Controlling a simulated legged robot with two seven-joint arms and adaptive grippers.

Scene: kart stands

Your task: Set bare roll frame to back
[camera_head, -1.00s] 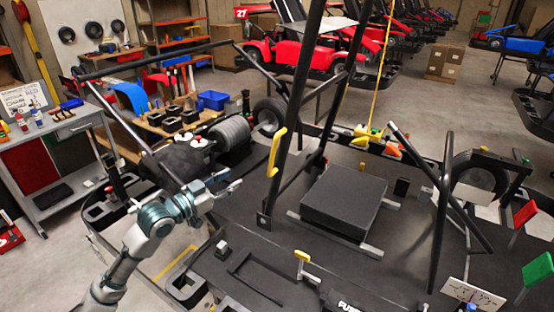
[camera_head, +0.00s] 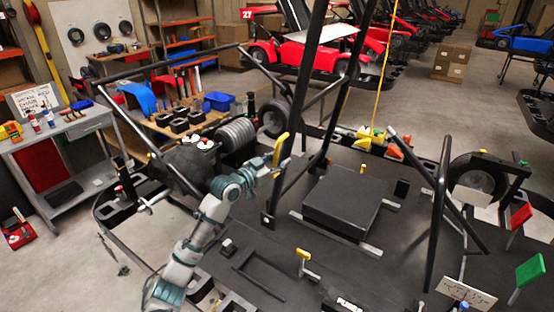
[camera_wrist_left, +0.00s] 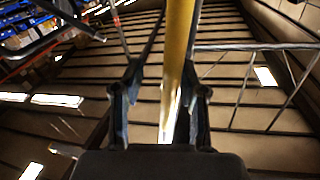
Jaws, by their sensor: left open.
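The bare roll frame (camera_head: 308,82) is made of black tubes and stands steeply on the kart's dark deck, leaning a little. A yellow handle (camera_head: 279,149) sits on its left tube. My left gripper (camera_head: 272,165) is at this handle, on its left side. In the left wrist view the open fingers (camera_wrist_left: 168,98) stand either side of the yellow handle (camera_wrist_left: 179,50), which runs up between them. I cannot tell whether a finger touches it. My right gripper does not show.
A black box seat (camera_head: 343,202) lies right of the frame's foot. A smaller yellow-topped lever (camera_head: 304,256) stands in front. Another black tube frame (camera_head: 437,215) rises at the right. A grey side table (camera_head: 60,130) stands left, with open floor beyond the kart.

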